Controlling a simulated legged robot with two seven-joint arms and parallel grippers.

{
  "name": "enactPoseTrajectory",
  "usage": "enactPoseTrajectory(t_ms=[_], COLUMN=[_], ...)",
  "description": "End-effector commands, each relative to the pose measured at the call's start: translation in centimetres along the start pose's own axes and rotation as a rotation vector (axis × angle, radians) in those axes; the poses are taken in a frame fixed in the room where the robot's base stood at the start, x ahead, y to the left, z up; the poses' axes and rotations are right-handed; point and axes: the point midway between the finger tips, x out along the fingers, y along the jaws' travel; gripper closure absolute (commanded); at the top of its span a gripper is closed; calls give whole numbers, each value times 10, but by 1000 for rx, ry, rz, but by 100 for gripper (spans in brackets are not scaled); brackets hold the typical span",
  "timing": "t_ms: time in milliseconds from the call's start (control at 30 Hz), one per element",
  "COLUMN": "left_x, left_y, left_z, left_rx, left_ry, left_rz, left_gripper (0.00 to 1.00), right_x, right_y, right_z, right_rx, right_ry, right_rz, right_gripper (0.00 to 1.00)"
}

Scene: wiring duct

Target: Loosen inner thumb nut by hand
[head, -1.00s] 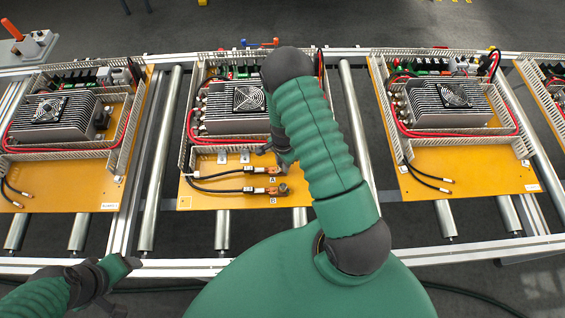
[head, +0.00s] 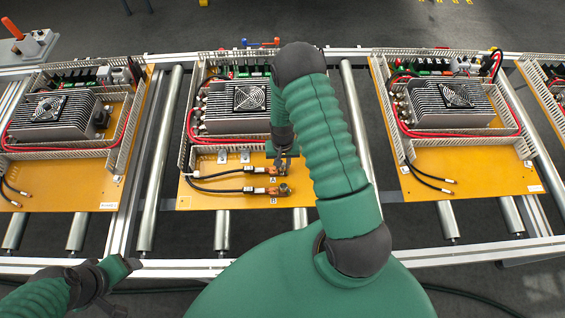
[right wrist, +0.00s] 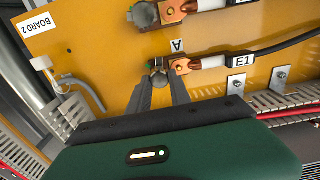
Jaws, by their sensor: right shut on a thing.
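The inner thumb nut (right wrist: 158,79) sits at the copper lug (right wrist: 180,66) of the cable marked E1, by label A. My right gripper (right wrist: 160,84) is shut on this nut, one finger on each side of it. In the head view my right gripper (head: 281,160) reaches down at the A terminal of the middle board (head: 225,200). The outer nut (right wrist: 145,14) at the second lug (right wrist: 176,10) is apart from my fingers; in the head view it is by label B (head: 284,189). My left gripper (head: 132,264) is low at the left, away from the board; its jaws are unclear.
A finned heatsink with a fan (head: 235,105) stands behind the terminals, with slotted duct (head: 187,130) around it. Black cables (head: 220,190) run left from the lugs. Similar boards stand on the roller conveyor at both sides (head: 455,175). The board's front left is clear.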

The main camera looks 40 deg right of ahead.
Motion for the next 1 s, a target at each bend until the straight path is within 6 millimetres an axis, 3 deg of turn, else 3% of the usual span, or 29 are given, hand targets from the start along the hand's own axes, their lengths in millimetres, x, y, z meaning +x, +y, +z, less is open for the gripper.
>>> enactPoseTrajectory(t_ms=[33, 167, 433, 733, 967, 1000], left_x=[1, 0, 0, -8, -7, -7], left_y=[0, 0, 0, 0, 0, 0], left_z=[0, 0, 0, -2, -2, -2], left_rx=[0, 0, 0, 0, 0, 0], left_ry=[0, 0, 0, 0, 0, 0], left_rz=[0, 0, 0, 0, 0, 0], left_gripper=[32, 32, 32, 32, 32, 32], right_x=[4, 3, 1, -1, 1, 1], right_y=[2, 2, 1, -1, -1, -1], right_z=[7, 6, 3, 4, 3, 3], right_rx=[1, 3, 30, 893, 961, 960], right_ry=[-19, -14, -8, -3, -4, -4], right_rz=[5, 4, 2, 4, 2, 2], right_gripper=[72, 58, 58, 58, 58, 63])
